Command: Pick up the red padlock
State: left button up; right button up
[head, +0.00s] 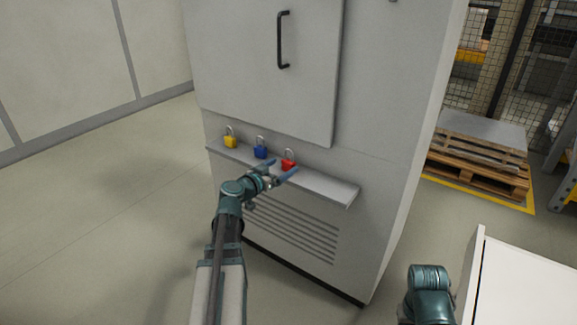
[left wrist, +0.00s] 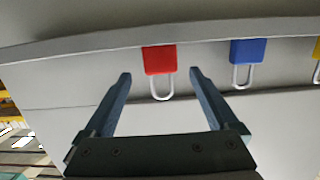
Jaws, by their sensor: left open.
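The red padlock (head: 288,165) stands on a narrow grey shelf (head: 330,187) on the front of a grey cabinet, its shackle upward. In the left wrist view the picture is upside down, and the red padlock (left wrist: 159,61) shows ahead, between the lines of the two fingers. My left gripper (head: 282,170) is open, just in front of the shelf near the red padlock. In the left wrist view its fingers (left wrist: 160,74) are apart with nothing between them at the near end. My right gripper is not in view; only part of my right arm shows at the lower right.
A blue padlock (head: 261,152) stands left of the red one, and a yellow padlock (head: 230,141) farther left. The cabinet door with a black handle (head: 282,40) is above the shelf. The shelf right of the red padlock is bare. A wooden pallet (head: 480,165) lies at the right.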

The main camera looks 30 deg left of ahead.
aim_at(286, 164)
pick_arm(q)
jog(key=w, duration=0.3)
jog(key=w+f, duration=0.1)
jog(key=shift+w+d+b, duration=0.15)
jog(key=shift+w+b, duration=0.2)
jog(key=shift+w, duration=0.05)
jog(key=shift+r, duration=0.1)
grip_shut()
